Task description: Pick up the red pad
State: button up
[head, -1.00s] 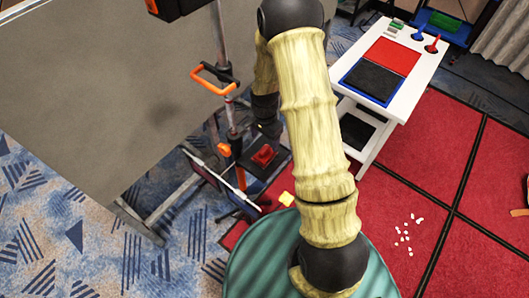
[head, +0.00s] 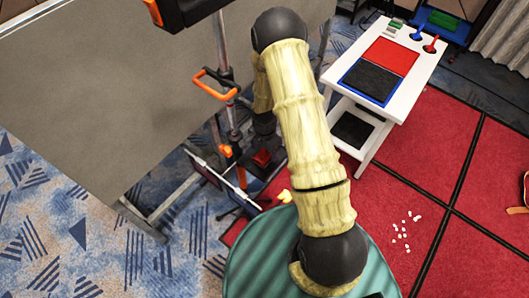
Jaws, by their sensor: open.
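A flat red pad (head: 391,56) lies on the far half of the white table (head: 412,80) at the upper right, beside a black pad (head: 369,81) with a blue edge. A smaller red object (head: 262,158) shows low down beyond my arm, partly hidden; I cannot tell what it is. My arm rises at the centre and bends down at the far side. The dark end of my gripper (head: 264,126) is partly hidden behind the arm, well left of the table and apart from the red pad. It is open; its fingertips are not clear.
Blue and red handled tools (head: 424,37) and small blocks (head: 394,28) stand at the table's far end. A large grey panel (head: 110,90) and a stand with an orange handle (head: 215,84) are at the left. White bits (head: 404,231) lie on the open red carpet.

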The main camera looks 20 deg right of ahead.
jog(key=shift+f, duration=0.35)
jog(key=shift+c, duration=0.2)
jog(key=c, duration=1)
